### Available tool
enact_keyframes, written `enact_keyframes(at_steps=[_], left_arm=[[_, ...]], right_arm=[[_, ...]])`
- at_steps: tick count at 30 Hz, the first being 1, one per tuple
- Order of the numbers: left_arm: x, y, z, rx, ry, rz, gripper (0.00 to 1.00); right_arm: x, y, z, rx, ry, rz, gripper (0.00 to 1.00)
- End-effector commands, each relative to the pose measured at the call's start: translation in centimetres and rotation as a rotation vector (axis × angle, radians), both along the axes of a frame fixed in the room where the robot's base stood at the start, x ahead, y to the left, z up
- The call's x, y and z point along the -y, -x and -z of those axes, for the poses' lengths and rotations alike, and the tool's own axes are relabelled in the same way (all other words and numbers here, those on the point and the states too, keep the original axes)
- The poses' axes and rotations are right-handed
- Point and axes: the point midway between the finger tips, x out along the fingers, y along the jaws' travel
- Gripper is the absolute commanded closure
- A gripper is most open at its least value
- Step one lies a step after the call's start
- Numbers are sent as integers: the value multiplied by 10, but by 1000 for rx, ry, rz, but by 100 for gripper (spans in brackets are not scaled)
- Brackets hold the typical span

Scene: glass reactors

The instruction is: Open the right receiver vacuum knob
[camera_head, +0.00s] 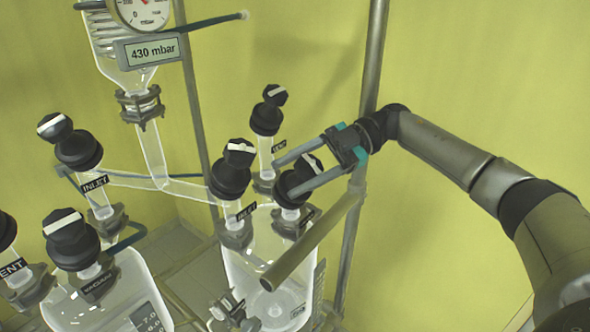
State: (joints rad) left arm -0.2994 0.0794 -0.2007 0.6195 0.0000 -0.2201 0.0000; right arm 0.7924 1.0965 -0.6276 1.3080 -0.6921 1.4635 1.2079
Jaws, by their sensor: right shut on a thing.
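The right receiver (262,285) is a clear glass vessel at the lower middle, with several black-capped ports on top. My right gripper (288,177) reaches in from the right. Its two long fingers lie on either side of the front-right black knob (296,186), which has a white stripe, and are shut on it. I take this as the right receiver's vacuum knob; its label cannot be read. The inlet knob (231,172) stands just left of the fingers. Another knob (268,115) stands behind them, its label partly covered. My left gripper is not in view.
A slanted metal bar (310,240) crosses in front of the right receiver, below the fingers. A vertical post (372,60) stands behind my right wrist. The left receiver (110,295) has similar knobs. A gauge and 430 mbar display (152,51) hang upper left.

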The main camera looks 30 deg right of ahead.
Motion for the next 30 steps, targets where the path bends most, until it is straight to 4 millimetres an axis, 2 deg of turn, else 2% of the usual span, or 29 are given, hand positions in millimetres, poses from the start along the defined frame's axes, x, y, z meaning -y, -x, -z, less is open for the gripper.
enact_keyframes(at_steps=[17, 18, 25, 30], left_arm=[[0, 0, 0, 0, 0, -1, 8], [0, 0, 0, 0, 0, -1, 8], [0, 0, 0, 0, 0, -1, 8], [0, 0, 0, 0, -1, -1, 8]], right_arm=[[-1, 1, 1, 8, 12, -27, 94], [-1, 1, 1, 8, 12, -27, 34], [-1, 1, 1, 6, 12, -26, 8], [0, 1, 1, 6, 12, -26, 8]])
